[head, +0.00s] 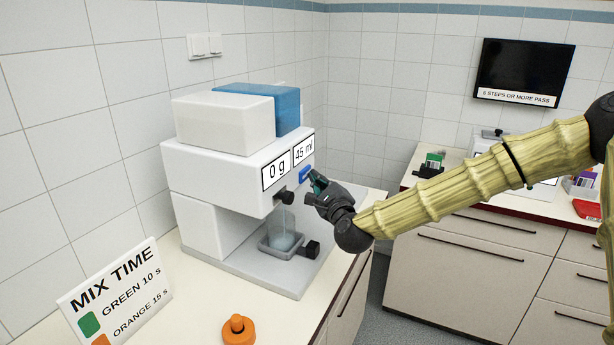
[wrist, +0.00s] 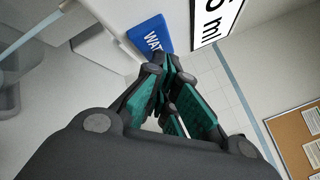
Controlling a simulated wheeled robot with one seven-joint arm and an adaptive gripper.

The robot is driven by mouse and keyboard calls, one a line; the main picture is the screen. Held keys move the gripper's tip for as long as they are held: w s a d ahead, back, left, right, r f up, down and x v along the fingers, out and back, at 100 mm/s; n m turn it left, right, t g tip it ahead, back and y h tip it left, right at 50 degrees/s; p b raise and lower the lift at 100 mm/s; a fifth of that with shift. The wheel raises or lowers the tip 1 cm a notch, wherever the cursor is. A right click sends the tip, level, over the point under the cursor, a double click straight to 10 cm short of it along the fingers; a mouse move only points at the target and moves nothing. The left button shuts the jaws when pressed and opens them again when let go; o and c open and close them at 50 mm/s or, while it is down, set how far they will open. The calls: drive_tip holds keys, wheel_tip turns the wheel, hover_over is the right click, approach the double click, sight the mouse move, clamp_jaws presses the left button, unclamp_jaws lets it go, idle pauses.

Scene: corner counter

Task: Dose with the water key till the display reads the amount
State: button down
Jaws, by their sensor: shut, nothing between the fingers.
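The white dosing machine (head: 222,163) stands on the left counter. Its display (head: 304,149) reads 45 ml, and a second display (head: 276,171) beside it reads 0 g. The blue water key (head: 304,174) is on the front below the ml display; it also shows in the wrist view (wrist: 150,36), partly hidden, with "WAT" readable. My gripper (head: 316,182) is shut and empty, its fingertips right at the key; I cannot tell whether they touch it. A clear cup (head: 283,230) with some pale liquid stands under the dark nozzle (head: 286,197), with a thin stream seemingly above it.
A MIX TIME sign (head: 116,292) reads green 10 s, orange 15 s. An orange knobbed object (head: 238,330) lies at the counter's front. A dark knob (head: 312,249) sits beside the cup. A wall screen (head: 522,72) reads "6 STEPS OR MORE PASS".

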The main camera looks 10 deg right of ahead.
drive_tip(key=shift+s+d, duration=0.3)
drive_tip(key=shift+d, duration=0.15)
drive_tip(key=shift+s+d+b, duration=0.25)
drive_tip(key=shift+s+d, duration=0.45)
drive_tip(key=shift+d, duration=0.35)
drive_tip(key=shift+s+d+b, duration=0.25)
drive_tip(key=shift+s+d, duration=0.45)
drive_tip(key=shift+d, duration=0.3)
